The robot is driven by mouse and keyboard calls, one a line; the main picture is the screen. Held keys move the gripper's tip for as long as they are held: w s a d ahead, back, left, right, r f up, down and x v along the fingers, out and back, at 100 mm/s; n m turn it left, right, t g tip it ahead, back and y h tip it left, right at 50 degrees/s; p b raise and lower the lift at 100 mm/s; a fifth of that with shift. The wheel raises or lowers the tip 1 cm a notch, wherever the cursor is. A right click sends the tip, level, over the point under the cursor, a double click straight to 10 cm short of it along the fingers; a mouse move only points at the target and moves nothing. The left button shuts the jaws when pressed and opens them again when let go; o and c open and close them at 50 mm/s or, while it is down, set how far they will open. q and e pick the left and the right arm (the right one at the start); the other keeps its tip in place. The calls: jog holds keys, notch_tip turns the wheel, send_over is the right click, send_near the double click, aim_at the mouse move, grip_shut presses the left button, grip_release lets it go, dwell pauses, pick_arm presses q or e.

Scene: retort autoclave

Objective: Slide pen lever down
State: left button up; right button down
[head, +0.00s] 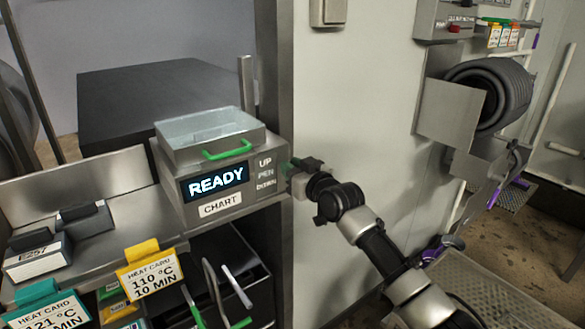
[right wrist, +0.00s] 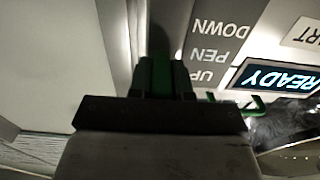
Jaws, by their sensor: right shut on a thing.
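The recorder box (head: 215,170) stands on the steel ledge, with a lit READY display (head: 215,181) and a CHART label (head: 220,204). Its right part carries the words UP, PEN and DOWN (head: 265,172) from top to bottom. The green pen lever (right wrist: 160,76) sits between my right gripper's fingers, beside the UP word in the right wrist view, where the words appear upside down. My right gripper (head: 290,170) is shut on the lever at the box's right side. The fingers hide much of the lever. My left gripper is not in view.
A clear lid with a green handle (head: 227,150) tops the box. Heat cards (head: 150,275) hang at the ledge's front, and an E257 block (head: 38,257) sits at left. A steel post (head: 277,80) and pale wall (head: 350,100) stand close to my right arm.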

pick_arm(q)
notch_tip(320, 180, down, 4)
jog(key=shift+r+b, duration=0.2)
jog(key=shift+b, duration=1)
pick_arm(e)
notch_tip(320, 180, down, 4)
jog(key=shift+r, duration=0.1)
jog(key=c, duration=1)
grip_release()
jog(key=shift+c, duration=0.2)
pick_arm(q)
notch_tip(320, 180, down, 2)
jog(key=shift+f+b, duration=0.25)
jog(key=shift+b, duration=1)
pick_arm(e)
jog(key=v, duration=1.1)
